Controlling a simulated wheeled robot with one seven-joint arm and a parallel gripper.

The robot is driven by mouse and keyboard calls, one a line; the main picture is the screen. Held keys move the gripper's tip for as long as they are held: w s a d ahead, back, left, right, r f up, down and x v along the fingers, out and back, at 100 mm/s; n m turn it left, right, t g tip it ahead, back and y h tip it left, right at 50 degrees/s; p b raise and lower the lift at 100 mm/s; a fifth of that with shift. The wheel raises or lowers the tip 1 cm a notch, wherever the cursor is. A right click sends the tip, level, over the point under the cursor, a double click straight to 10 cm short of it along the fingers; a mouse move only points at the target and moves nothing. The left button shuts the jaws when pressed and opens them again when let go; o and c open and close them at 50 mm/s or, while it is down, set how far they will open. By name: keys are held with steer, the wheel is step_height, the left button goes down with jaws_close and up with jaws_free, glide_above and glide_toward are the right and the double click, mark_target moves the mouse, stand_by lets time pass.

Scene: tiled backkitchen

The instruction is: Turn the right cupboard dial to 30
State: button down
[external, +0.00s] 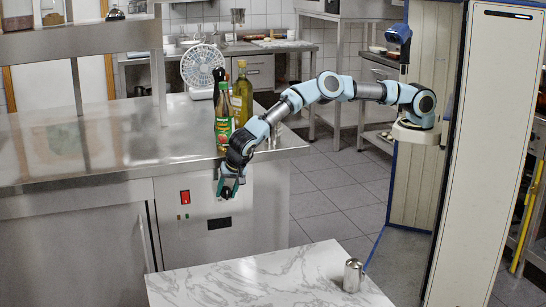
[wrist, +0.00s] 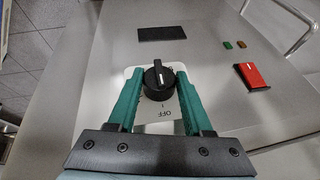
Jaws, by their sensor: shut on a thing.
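The dial is a round black knob (wrist: 157,82) with a white pointer line, on a white plate (wrist: 160,119) on the steel cupboard front. In the wrist view the plate's "OFF" mark appears upside down below the knob, and the pointer line points up, away from it. No "30" mark is readable; part of the scale is hidden. My gripper (wrist: 158,76) has its green fingers shut on the knob, one on each side. In the external view my gripper (external: 229,188) is at the cupboard front and largely hides the dial.
A red switch (external: 185,197) is beside the dial, with a dark rectangular plate (external: 219,223) below it. A marble-topped table (external: 255,282) with a metal shaker (external: 353,275) is in front.

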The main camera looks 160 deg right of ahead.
steer(key=shift+s+a+f+m+t+h+b, duration=0.1)
steer(key=shift+m+t+h+b, duration=0.05)
steer(key=shift+t+h+b, duration=0.3)
steer(key=shift+s+a+f+m+t+h+b, duration=0.1)
steer(key=shift+m+t+h+b, duration=0.05)
steer(key=shift+t+h+b, duration=0.25)
steer(key=t+h+b, duration=0.1)
steer(key=b, duration=0.2)
steer(key=t+h+b, duration=0.1)
steer(key=b, duration=0.2)
steer(key=shift+a+f+m, duration=0.1)
steer(key=shift+f+m, duration=0.2)
steer(key=shift+f, duration=0.1)
steer(key=t+h+b, duration=0.1)
steer(key=h+b, duration=0.1)
steer(key=b, duration=0.7)
steer(key=f+m+t+h+b, duration=0.1)
steer(key=h+b, duration=0.1)
steer(key=b, duration=0.7)
steer(key=shift+s+a+t+b, duration=0.1)
steer(key=shift+s+t+b, duration=0.05)
steer(key=shift+t+b, duration=0.15)
steer(key=m+t+h+b, duration=0.1)
steer(key=h+b, duration=0.1)
steer(key=b, duration=0.5)
steer(key=shift+r+b, duration=0.1)
steer(key=shift+b, duration=0.8)
steer(key=shift+r+t+h+b, duration=0.25)
steer(key=shift+h+b, duration=0.1)
steer(key=shift+b, duration=0.65)
